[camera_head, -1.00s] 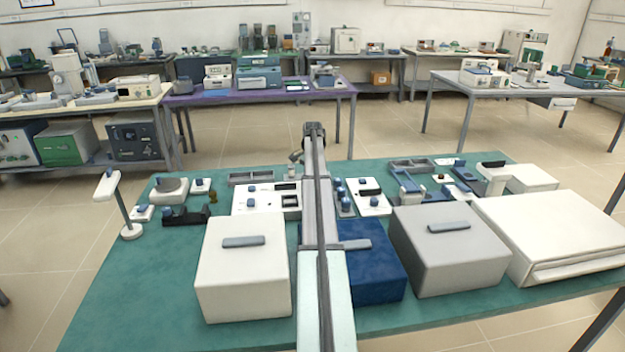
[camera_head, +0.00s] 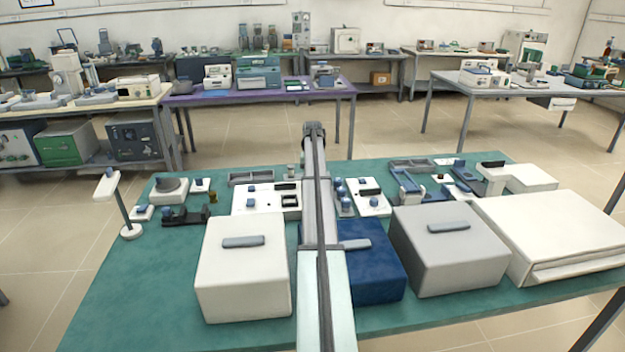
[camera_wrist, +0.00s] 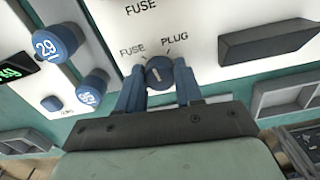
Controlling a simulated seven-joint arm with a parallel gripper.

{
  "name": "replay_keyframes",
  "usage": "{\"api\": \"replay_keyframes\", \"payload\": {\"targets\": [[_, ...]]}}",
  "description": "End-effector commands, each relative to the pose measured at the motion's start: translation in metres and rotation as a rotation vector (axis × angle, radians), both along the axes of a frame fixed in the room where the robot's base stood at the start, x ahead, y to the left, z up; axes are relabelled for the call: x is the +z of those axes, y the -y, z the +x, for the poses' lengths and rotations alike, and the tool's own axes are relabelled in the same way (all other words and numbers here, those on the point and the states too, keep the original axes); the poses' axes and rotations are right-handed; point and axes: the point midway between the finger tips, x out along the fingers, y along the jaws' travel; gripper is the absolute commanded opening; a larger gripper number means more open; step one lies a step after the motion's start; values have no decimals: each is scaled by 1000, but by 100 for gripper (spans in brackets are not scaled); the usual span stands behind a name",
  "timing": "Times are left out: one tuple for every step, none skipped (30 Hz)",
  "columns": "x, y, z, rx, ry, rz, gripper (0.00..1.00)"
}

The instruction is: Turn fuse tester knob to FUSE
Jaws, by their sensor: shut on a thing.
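The fuse tester shows in the wrist view as a white panel (camera_wrist: 205,20) with black FUSE and PLUG lettering. Its round blue knob (camera_wrist: 158,72) has a white pointer mark and sits below the FUSE label on the left and the PLUG label on the right. The pointer looks roughly upright; I cannot tell exactly which label it meets. My gripper (camera_wrist: 158,88) has its two blue fingers on either side of the knob and is shut on it. In the head view, my arm hides the gripper and the knob.
Blue numbered knobs (camera_wrist: 58,42) and a green display stand close on the left in the wrist view. A dark raised block (camera_wrist: 265,42) is on the right. In the head view, white (camera_head: 245,275), blue (camera_head: 375,270) and grey (camera_head: 450,260) boxes line the front of the green bench (camera_head: 140,290).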

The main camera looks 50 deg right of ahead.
Motion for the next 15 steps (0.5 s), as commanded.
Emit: {"api": "replay_keyframes", "payload": {"targets": [[0, 1, 1, 43, 1, -2, 5], [0, 1, 1, 71, 1, -2, 5], [0, 1, 1, 108, 1, -1, 5], [0, 1, 1, 136, 1, -1, 5], [0, 1, 1, 164, 1, -1, 5], [0, 1, 1, 199, 1, -1, 5], [0, 1, 1, 225, 1, -1, 5], [0, 1, 1, 251, 1, -1, 5], [0, 1, 1, 283, 1, -1, 5], [0, 1, 1, 307, 1, -1, 5], [0, 1, 1, 329, 1, -1, 5], [0, 1, 1, 358, 1, -1, 5], [0, 1, 1, 379, 1, -1, 5], [0, 1, 1, 398, 1, -1, 5], [0, 1, 1, 422, 1, -1, 5]]}}
